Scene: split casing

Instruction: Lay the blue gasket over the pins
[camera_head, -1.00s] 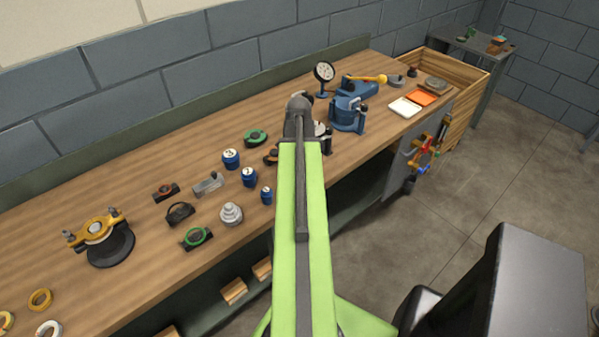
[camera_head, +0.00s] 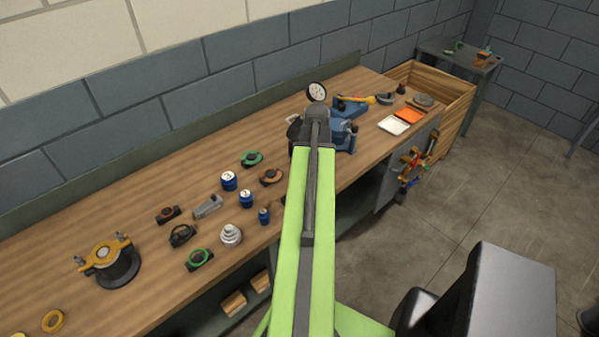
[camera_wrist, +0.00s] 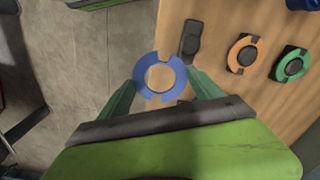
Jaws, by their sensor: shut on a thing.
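The blue gasket (camera_wrist: 142,87) is a flat ring with notches, held between the green fingertips of my gripper (camera_wrist: 163,77) in the wrist view. My gripper is shut on it and holds it above the bench edge, with the floor behind to the left. In the head view my own arm hides the gripper and gasket. A dark part (camera_wrist: 190,40) lies on the bench just beyond the gasket. Another dark part is mostly hidden by the gasket and right finger. I cannot make out which pins belong to the task.
An orange ring on a dark base (camera_wrist: 242,53) lies right of the gasket. The wooden bench (camera_head: 150,215) also bears blue numbered cylinders (camera_head: 229,181), a grey stepped weight (camera_head: 231,235), a yellow-topped black casing (camera_head: 108,262), a blue vise (camera_head: 343,133) and a dial gauge (camera_head: 316,92).

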